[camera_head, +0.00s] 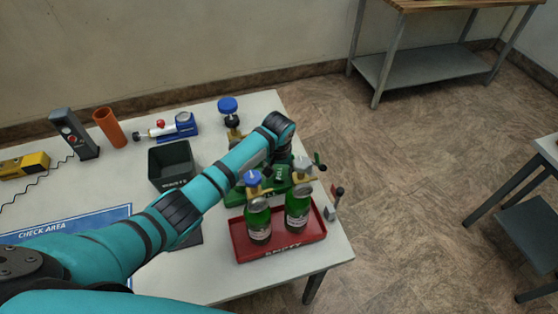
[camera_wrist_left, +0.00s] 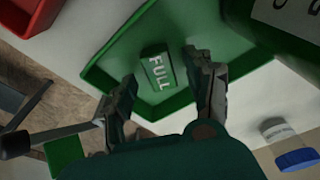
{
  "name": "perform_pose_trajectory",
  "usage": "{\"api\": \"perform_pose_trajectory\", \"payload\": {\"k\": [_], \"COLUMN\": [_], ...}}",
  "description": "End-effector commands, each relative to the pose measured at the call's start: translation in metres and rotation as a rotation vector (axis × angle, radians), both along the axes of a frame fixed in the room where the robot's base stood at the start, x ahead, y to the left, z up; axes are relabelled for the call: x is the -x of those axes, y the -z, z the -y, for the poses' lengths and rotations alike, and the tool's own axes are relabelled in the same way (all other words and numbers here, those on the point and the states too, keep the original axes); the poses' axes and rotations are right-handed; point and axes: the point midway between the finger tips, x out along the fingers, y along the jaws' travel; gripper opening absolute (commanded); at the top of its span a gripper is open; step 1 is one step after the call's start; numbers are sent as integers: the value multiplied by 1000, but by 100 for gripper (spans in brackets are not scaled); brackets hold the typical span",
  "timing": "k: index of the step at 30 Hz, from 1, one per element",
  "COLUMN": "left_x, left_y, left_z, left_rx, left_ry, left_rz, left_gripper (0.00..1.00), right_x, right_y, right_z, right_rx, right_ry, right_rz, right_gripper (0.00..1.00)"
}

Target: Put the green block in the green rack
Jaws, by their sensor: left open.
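The green rack (camera_head: 234,199) is a shallow green tray on the white table, partly hidden by my left arm in the head view. It fills the middle of the left wrist view (camera_wrist_left: 104,66). A small green block marked FULL (camera_wrist_left: 156,72) lies within the rack's outline. My left gripper (camera_wrist_left: 163,74) is open, with one finger on either side of the block. Whether a finger touches it I cannot tell. My right gripper does not show.
A red tray (camera_head: 318,229) with two green bottles (camera_head: 258,222) stands in front of the rack. A dark bin (camera_head: 170,165) is to the left. A dark green rounded body (camera_wrist_left: 248,25) stands close to the gripper. Levers (camera_head: 336,194) are at the right edge.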

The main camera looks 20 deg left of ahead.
Motion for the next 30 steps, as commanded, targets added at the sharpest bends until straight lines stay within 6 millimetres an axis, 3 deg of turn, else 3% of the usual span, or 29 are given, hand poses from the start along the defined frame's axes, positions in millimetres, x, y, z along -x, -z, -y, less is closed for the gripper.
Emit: {"api": "perform_pose_trajectory", "payload": {"k": [9, 15, 20, 30], "left_x": [9, 14, 16, 16], "left_y": [-67, -97, -107, -108], "left_z": [2, 3, 3, 3], "left_rx": [2, 1, 0, 0], "left_ry": [0, -1, -2, -2], "left_rz": [5, 2, 0, 0], "left_gripper": [54, 54, 54, 54], "right_x": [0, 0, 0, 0], "right_y": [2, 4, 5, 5], "right_z": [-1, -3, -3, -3], "right_rx": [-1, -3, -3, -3], "right_ry": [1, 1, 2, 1], "right_rz": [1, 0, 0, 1], "right_gripper": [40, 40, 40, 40]}}
